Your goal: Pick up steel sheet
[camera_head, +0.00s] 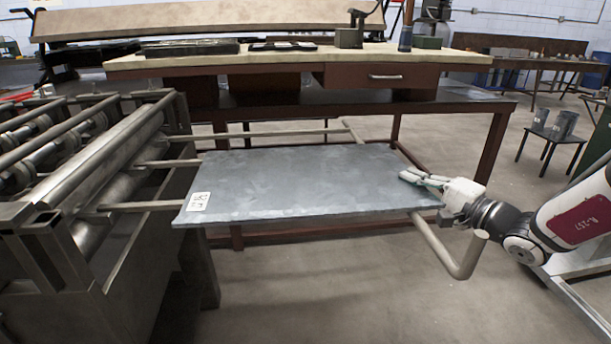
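The steel sheet (300,182) is a flat grey rectangle with a white label near its front left corner. It lies roughly level across the metal bars of a support frame, between the roller machine and the right side. My gripper (420,180) comes in from the right, at the sheet's right edge. Its fingers overlap the sheet's right end in the picture. I cannot tell whether they grip the edge, touch the top or hover just above. Any finger part below the sheet is hidden.
A roller machine (95,180) stands close at the left. A bent support bar (455,255) sticks out below my gripper. A workbench (400,58) with tools on top stands behind the sheet. The floor in front of the sheet is clear.

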